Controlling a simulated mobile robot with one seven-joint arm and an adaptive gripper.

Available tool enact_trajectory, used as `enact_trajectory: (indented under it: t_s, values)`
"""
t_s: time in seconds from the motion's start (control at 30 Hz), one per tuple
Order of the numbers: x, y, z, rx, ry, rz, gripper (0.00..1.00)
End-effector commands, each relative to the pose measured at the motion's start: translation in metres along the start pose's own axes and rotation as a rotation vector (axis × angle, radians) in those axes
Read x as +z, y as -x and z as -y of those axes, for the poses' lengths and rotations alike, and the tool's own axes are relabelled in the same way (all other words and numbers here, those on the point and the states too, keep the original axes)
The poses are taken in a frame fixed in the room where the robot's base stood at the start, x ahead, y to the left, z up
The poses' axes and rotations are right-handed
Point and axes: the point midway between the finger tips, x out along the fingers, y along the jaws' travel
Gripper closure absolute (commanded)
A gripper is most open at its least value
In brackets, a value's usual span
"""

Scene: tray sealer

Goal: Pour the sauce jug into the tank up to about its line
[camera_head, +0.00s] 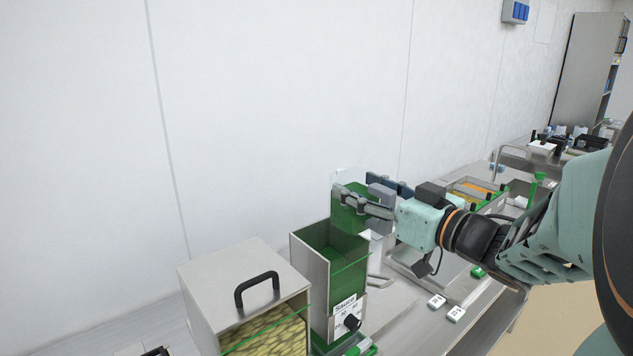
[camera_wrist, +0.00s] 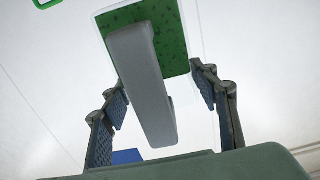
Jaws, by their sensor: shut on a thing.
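The sauce jug (camera_head: 349,212) is clear-walled with green sauce inside and a grey handle. My gripper (camera_head: 362,188) is shut on it and holds it just above the open top of the tank (camera_head: 311,268), at its back right. The jug looks near upright; no stream of sauce is visible. The tank is a tall steel box with a see-through green-tinted side, a "Sauce" label and a black knob. A bright green line (camera_head: 351,263) crosses that side. I cannot tell the tank's level. In the wrist view the jug's handle (camera_wrist: 143,85) lies between my fingers (camera_wrist: 160,105).
A steel hopper (camera_head: 225,290) with a black handle and yellowish pieces stands left of the tank. Small white number tags (camera_head: 446,307) lie on the bench to the right. Trays with orange contents (camera_head: 470,190) stand behind my wrist. The wall is close behind.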

Motion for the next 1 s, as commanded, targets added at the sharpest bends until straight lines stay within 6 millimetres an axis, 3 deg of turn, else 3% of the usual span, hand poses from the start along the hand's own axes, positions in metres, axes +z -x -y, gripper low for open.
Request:
enact_trajectory:
  t_s: [0.4,1.0]
  values:
    - [-0.0062,0.0003,-0.0002,0.000,0.000,0.080,0.74]
    - [-0.0003,0.0015,-0.0001,0.000,-0.001,0.284,0.74]
